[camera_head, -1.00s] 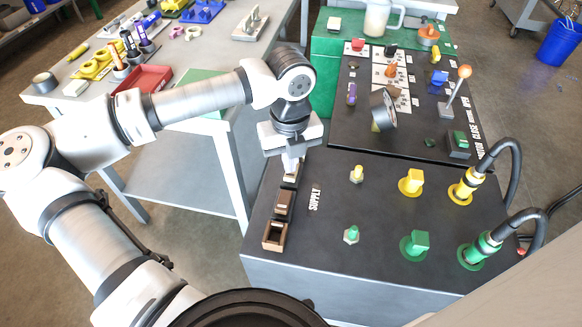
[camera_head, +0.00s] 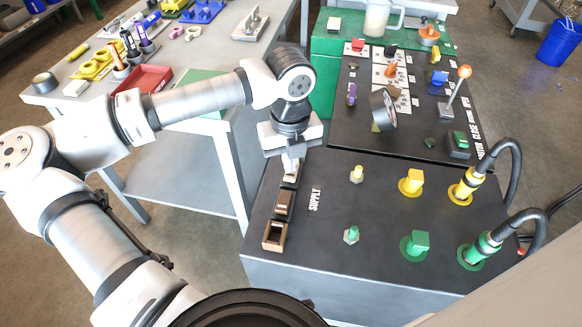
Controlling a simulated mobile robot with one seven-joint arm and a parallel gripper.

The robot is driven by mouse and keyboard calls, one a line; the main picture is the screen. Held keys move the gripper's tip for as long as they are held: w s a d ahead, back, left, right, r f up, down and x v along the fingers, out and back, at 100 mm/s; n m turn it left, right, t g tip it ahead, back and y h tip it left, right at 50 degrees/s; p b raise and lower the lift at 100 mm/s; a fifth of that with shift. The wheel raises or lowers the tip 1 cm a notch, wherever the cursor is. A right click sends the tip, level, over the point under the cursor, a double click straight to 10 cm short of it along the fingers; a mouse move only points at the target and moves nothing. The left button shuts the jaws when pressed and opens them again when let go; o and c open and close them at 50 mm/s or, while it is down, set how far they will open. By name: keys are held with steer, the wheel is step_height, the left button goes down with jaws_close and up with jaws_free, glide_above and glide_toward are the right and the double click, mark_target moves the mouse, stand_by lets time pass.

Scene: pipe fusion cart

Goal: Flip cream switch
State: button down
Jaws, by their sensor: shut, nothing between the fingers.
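My gripper (camera_head: 291,166) points down at the back left of the dark panel top. Its fingers are shut and look empty. The fingertips are at the rearmost of a row of rocker switches by the "SUPPLY" label (camera_head: 315,198). A pale, cream-looking part of that rear switch (camera_head: 291,176) shows just under the fingertips; the rest is hidden by them. I cannot tell whether they touch it. In front of it are a brown switch (camera_head: 284,203) and another brown-framed switch (camera_head: 274,236).
Yellow and green toggles (camera_head: 351,235), knobs (camera_head: 411,182) and cabled plugs (camera_head: 480,250) stand right of the switches. A grey workbench with a red tray (camera_head: 143,79) stands left.

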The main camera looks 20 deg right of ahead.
steer(key=shift+f+b, duration=1.05)
steer(key=shift+b, duration=0.2)
stand_by(0.8)
steer(key=shift+r, duration=0.1)
steer(key=shift+r+p, duration=1.45)
steer(key=shift+r, duration=2)
